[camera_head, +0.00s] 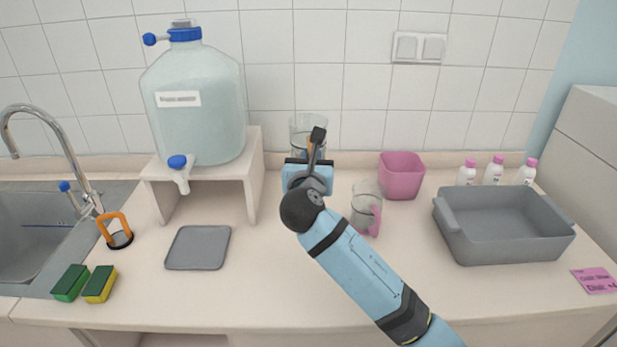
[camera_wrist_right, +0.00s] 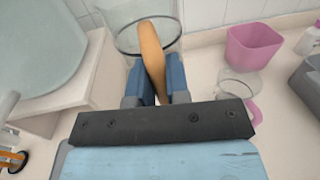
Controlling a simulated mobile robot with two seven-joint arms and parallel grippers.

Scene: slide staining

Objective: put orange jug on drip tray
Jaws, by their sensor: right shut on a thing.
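The orange jug (camera_head: 309,125) is a clear vessel with an orange handle, at the back of the counter, right of the dispenser stand. My right gripper (camera_head: 310,160) is shut on its handle and hides much of the jug. In the wrist view the orange handle (camera_wrist_right: 152,55) stands between the fingers of the gripper (camera_wrist_right: 156,85), and the clear round rim shows beyond. I cannot tell whether the jug touches the counter. The drip tray (camera_head: 198,248) is a flat grey square, empty, in front of the stand. My left gripper is not in view.
A big water dispenser (camera_head: 195,110) with a blue tap sits on a stand (camera_head: 255,180). A pink-handled jug (camera_head: 366,208), pink bin (camera_head: 402,175) and grey tub (camera_head: 505,240) lie right. Sponges (camera_head: 86,283) and an orange-handled item (camera_head: 116,231) lie left. Counter between tray and pink-handled jug is clear.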

